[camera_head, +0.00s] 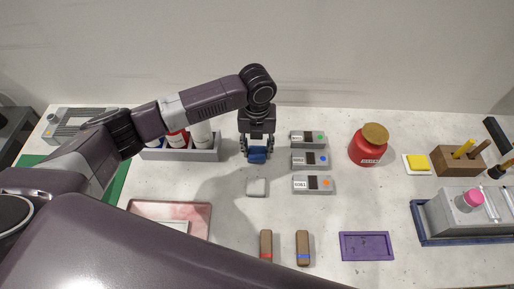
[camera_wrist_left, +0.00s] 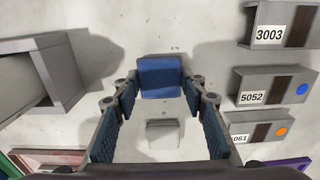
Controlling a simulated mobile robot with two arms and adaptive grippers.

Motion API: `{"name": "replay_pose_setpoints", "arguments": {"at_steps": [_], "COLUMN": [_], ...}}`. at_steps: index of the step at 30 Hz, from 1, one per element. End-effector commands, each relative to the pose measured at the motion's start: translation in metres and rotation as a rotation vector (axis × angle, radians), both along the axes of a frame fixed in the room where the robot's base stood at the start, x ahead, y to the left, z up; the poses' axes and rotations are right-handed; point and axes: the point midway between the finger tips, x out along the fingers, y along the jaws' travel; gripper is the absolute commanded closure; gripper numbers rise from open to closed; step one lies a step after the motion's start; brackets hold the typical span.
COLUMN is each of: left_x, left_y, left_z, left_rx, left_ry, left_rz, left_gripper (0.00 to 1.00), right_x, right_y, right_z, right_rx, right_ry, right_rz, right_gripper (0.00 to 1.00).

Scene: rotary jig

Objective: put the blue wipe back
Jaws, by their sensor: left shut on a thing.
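The blue wipe (camera_head: 257,156) is a small folded blue pad held between the fingertips of my left gripper (camera_head: 257,150). In the left wrist view the wipe (camera_wrist_left: 160,77) spans the gap between the two fingers of my left gripper (camera_wrist_left: 160,88), which is shut on it. The gripper points down over the white table, between the grey bottle rack and the grey boxes. Whether the wipe touches the table I cannot tell. My right gripper is not in view.
A pale grey block (camera_head: 257,187) lies just in front of the gripper. Several grey boxes (camera_head: 311,161) stand to its right, with a red jar (camera_head: 368,147) beyond. The bottle rack (camera_head: 207,152) is to its left. A pink tray (camera_head: 204,216) and purple tray (camera_head: 366,236) lie nearer.

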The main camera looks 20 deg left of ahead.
Motion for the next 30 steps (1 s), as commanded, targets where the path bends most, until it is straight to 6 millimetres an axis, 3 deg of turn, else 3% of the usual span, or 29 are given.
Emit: {"name": "replay_pose_setpoints", "arguments": {"at_steps": [5, 6, 10, 22, 30], "left_x": [0.0, 0.0, 0.0, 0.001, 0.002], "left_y": [0.0, 0.0, 0.0, 0.0, 0.0], "left_z": [-0.003, -0.002, -0.002, 0.008, 0.061], "left_rx": [0.001, 0.0, 0.0, -0.001, -0.001], "left_ry": [0.001, 0.0, 0.0, -0.002, -0.005], "left_rz": [0.0, 0.0, 0.0, 0.001, -0.001], "left_gripper": [0.88, 0.57, 0.44, 0.44, 0.44], "right_x": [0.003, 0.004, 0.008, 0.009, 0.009], "right_y": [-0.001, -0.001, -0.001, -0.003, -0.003], "right_z": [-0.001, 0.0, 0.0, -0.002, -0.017], "right_rx": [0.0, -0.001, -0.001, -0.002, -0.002], "right_ry": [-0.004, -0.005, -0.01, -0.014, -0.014], "right_rz": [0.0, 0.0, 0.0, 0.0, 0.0], "right_gripper": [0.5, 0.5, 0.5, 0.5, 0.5]}}
